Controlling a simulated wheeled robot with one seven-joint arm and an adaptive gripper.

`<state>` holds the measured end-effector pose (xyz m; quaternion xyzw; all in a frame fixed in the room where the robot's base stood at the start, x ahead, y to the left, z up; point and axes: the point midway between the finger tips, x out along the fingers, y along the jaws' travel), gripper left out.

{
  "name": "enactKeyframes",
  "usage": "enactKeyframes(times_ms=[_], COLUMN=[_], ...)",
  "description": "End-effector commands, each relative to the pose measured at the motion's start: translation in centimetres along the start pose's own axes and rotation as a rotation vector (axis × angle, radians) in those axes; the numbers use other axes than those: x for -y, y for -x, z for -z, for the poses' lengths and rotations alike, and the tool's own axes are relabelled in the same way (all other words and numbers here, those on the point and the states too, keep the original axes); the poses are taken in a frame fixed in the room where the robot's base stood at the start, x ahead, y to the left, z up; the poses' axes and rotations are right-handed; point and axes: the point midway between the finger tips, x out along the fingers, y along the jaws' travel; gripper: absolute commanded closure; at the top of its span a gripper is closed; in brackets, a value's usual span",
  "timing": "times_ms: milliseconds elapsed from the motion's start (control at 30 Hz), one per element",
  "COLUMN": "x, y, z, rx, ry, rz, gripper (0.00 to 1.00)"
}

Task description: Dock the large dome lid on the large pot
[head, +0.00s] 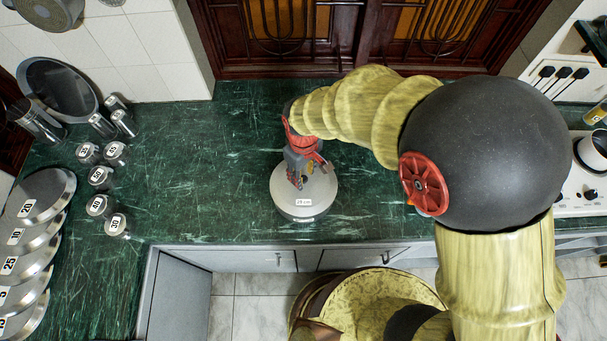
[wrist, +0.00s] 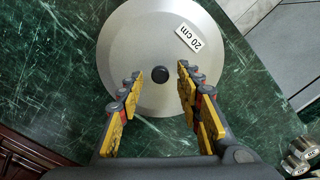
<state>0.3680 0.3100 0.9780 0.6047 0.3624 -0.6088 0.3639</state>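A round, silver-grey lid (head: 287,199) with a small label lies under my gripper (head: 307,174) on the green counter. It has a short side edge, and I cannot tell whether anything is beneath it. In the wrist view the same lid (wrist: 150,40) shows a black centre knob (wrist: 160,74) and a "20 cm" label. My gripper (wrist: 156,84) is open above it. Its yellow-padded fingers are apart on either side of the knob, with nothing between them. The contact and height of the fingertips are unclear. I cannot identify the large pot with certainty.
A white vessel (head: 594,150) stands on the stove (head: 578,200) at right. Numbered metal discs (head: 36,196) and several small numbered cylinders (head: 100,178) occupy the left counter. A dark-faced round object (head: 57,88) stands at the back left. The counter (head: 215,160) left of the lid is clear.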

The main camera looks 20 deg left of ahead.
Motion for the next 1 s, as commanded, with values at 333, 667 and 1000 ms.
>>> enactKeyframes(times_ms=[333, 667, 1000], x=[0.0, 0.0, -0.5], y=[7.5, 10.9, 11.7], z=[0.1, 0.0, -0.3], rx=[-0.003, 0.000, -0.009], ry=[0.000, 0.000, -0.016], rz=[-0.001, 0.000, -0.003], gripper=[0.65, 0.65, 0.65])
